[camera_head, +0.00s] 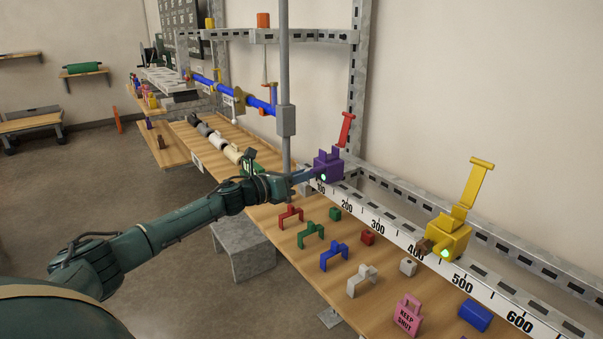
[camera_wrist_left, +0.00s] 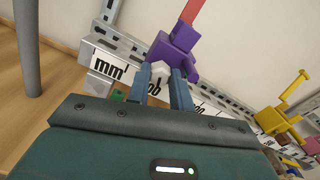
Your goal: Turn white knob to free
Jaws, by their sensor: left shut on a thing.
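The purple block (camera_head: 328,165) with a red lever (camera_head: 346,130) on top sits on the metal rail with the mm scale, near the 100 mark. My left gripper (camera_head: 308,174) reaches its front from the left, and its fingers are shut on a small part there. In the left wrist view the two fingertips (camera_wrist_left: 172,76) meet the underside of the purple block (camera_wrist_left: 174,52). A pale patch, apparently the white knob (camera_wrist_left: 160,68), shows between them; the fingers mostly hide it, so its turn position cannot be read. My right gripper is not in view.
A yellow block (camera_head: 447,240) with a raised yellow lever sits further right on the rail. Coloured brackets, small blocks and a pink "KEEP SHUT" tag (camera_head: 408,317) lie on the wooden shelf (camera_head: 305,270).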

